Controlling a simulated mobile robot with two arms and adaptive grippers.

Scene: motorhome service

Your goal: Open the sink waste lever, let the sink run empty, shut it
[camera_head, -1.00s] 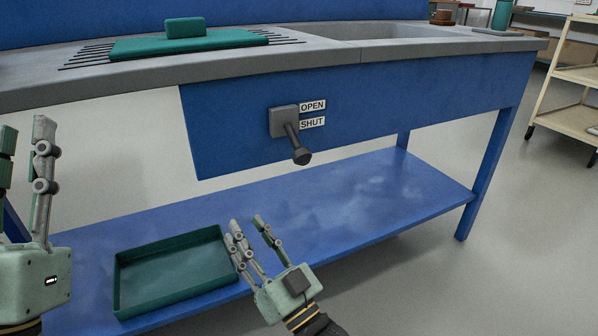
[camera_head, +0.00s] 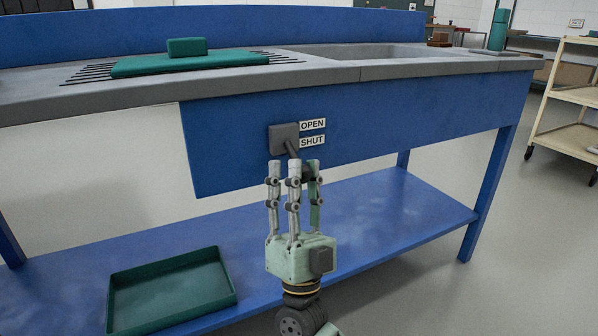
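The sink waste lever (camera_head: 292,149) sticks out from its dark grey mounting plate (camera_head: 283,136) on the blue front panel. It points down and slightly right, beside the SHUT label (camera_head: 312,142); the OPEN label (camera_head: 312,125) is above. My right gripper (camera_head: 296,168) points up, its fingertips overlapping the lever's lower end in the picture. The fingers stand apart; I cannot tell whether they touch the lever. The lever's knob is mostly hidden behind them. The sink (camera_head: 350,51) is recessed in the grey worktop; its water level cannot be seen. My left gripper is out of view.
A green tray (camera_head: 172,318) lies on the blue lower shelf (camera_head: 385,215), below and left of my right gripper. A green block on a mat (camera_head: 187,58) rests on the worktop's left. A cream trolley (camera_head: 570,95) stands at right. The panel right of the lever is clear.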

